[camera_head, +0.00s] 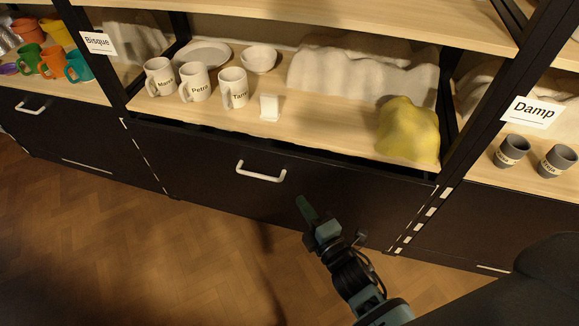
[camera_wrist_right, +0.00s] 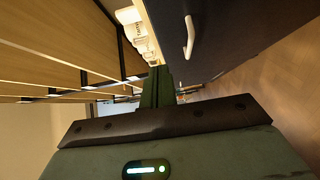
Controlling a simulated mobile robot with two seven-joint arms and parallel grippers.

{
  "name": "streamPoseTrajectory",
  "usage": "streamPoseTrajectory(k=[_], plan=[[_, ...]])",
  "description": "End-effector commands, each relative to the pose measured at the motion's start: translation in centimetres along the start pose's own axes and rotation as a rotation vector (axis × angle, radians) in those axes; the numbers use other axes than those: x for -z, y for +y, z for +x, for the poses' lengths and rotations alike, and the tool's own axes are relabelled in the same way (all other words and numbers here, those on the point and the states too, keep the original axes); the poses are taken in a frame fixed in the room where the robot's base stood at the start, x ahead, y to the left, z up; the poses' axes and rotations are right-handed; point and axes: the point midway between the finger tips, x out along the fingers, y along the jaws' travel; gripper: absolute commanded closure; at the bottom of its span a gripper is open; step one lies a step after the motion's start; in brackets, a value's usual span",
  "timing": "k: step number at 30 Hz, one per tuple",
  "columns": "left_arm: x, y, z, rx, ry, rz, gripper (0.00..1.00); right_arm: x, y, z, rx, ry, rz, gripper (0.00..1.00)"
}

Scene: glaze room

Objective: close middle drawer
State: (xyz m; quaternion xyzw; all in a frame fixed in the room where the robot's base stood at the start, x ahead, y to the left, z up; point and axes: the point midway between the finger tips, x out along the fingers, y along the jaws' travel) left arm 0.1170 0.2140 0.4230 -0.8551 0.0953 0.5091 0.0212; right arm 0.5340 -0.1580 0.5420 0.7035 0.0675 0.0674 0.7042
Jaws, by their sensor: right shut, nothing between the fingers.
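The middle drawer (camera_head: 215,178) is a wide black front under the Bisque shelf, with a white bar handle (camera_head: 261,172). A dark gap shows along its top edge, so it stands a little out from the shelf. In the right wrist view the dark drawer front (camera_wrist_right: 225,35) and its white handle (camera_wrist_right: 189,38) are at upper right. My right gripper (camera_head: 305,207) is shut and empty, in front of the drawer, right of and below the handle. Its green fingers also show in the wrist view (camera_wrist_right: 157,88). I cannot tell whether they touch the front. My left gripper is not in view.
The shelf above (camera_head: 330,118) holds labelled mugs (camera_head: 196,84), a bowl (camera_head: 259,59), a small white block (camera_head: 269,107) and a yellow cloth-like lump (camera_head: 407,130). Grey cups (camera_head: 512,151) stand at right, coloured mugs (camera_head: 52,62) at left. Wooden floor (camera_head: 120,240) in front is clear.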

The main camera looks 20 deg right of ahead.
Motion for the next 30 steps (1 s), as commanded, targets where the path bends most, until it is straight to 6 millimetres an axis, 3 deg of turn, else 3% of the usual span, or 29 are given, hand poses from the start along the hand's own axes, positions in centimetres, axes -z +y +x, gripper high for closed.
streamPoseTrajectory(k=[16, 22, 30], plan=[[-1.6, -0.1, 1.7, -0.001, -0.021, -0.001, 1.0, 0.0, -0.1, 9.4, -0.002, 0.001, 0.002, 1.0], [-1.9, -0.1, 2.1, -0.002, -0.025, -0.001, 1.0, -1.9, -0.1, 11.2, 0.0, 0.001, -0.002, 1.0], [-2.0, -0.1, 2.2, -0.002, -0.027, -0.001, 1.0, -2.8, 0.0, 12.1, 0.0, 0.0, 0.001, 1.0]])
